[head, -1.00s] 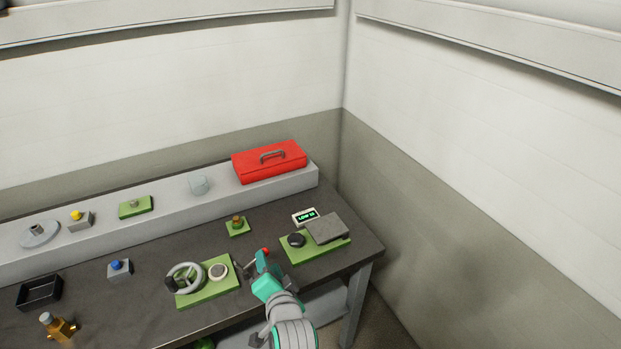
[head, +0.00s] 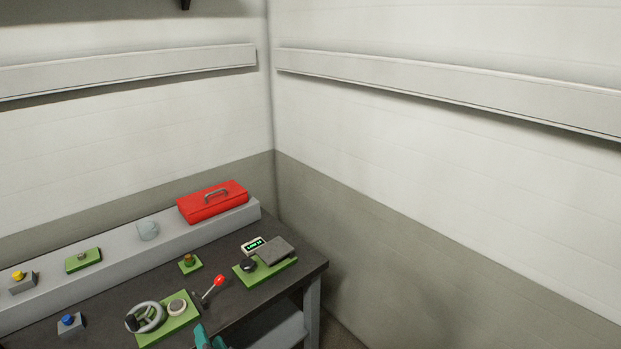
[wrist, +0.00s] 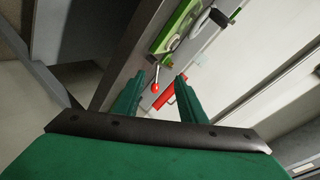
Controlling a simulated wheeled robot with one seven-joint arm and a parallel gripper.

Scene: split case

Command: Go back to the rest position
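My gripper (wrist: 158,98) shows in the wrist view with its two green fingers spread apart and nothing between them. Beyond the gap, a lever with a red ball knob (wrist: 155,87) stands at a distance, apart from the fingers. In the head view only a small teal part of my gripper (head: 207,338) shows at the bottom edge, in front of the workbench (head: 232,305). The red-knobbed lever (head: 219,281) leans up to the right beside a green plate with a handwheel (head: 148,317).
A red toolbox (head: 213,203) sits on the grey raised shelf (head: 112,262) at the back. A small display (head: 254,244) and a grey block (head: 276,250) are on a green plate at the right. Blue (head: 68,321) and yellow (head: 18,276) buttons are at the left. The right wall area is clear.

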